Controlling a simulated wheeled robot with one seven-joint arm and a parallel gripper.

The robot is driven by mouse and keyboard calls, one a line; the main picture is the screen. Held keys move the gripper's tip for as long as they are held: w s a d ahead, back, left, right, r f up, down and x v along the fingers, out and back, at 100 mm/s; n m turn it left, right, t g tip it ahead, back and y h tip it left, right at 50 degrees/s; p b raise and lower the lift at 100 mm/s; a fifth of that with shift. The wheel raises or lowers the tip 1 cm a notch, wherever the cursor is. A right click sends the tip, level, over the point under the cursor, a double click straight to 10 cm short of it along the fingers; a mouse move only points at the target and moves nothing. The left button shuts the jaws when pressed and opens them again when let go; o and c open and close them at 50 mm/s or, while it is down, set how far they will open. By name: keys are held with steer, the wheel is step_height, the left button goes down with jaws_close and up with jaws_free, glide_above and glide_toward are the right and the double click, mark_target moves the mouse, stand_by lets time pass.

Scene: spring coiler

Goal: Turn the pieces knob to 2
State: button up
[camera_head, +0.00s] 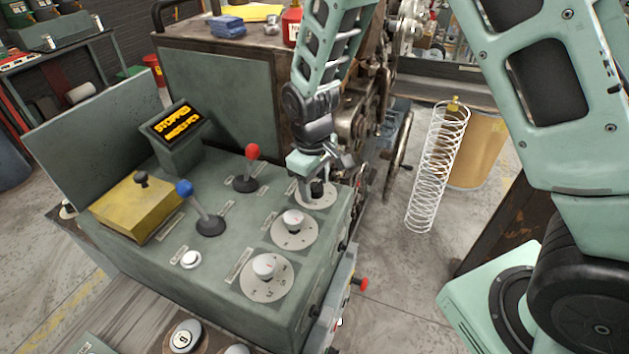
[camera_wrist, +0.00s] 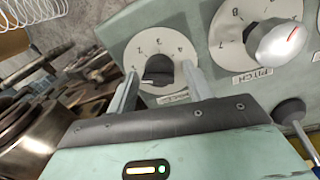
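The dial under my gripper is a pale round plate (camera_head: 328,201) at the far right corner of the sloped green control panel, with a dark knob in its middle. In the wrist view the dark knob (camera_wrist: 158,68) sits on this numbered plate (camera_wrist: 150,42); its label is partly hidden by a finger. My gripper (camera_wrist: 160,70) is open, with one finger on each side of the knob and a visible gap to each. In the head view my gripper (camera_head: 316,184) is right over the dial and hides part of it. I cannot tell which number the knob points to.
A silver PITCH knob (camera_wrist: 280,42) with a red mark is beside it. Two silver knobs (camera_head: 293,219) (camera_head: 265,266) are nearer on the panel. A red-ball lever (camera_head: 252,152) and blue lever (camera_head: 184,188) stand to the left. The display (camera_head: 176,121) reads STOPPED.

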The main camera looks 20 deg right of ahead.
steer(key=c, duration=0.7)
steer(key=shift+m, duration=0.3)
steer(key=m, duration=0.3)
steer(key=shift+r+p, duration=0.1)
steer(key=shift+p, duration=0.25)
steer(key=shift+w+m+g+p, duration=0.1)
steer(key=shift+m+g+p, duration=0.3)
steer(key=shift+m, duration=2.2)
steer(key=o, duration=0.9)
steer(key=shift+o, duration=0.2)
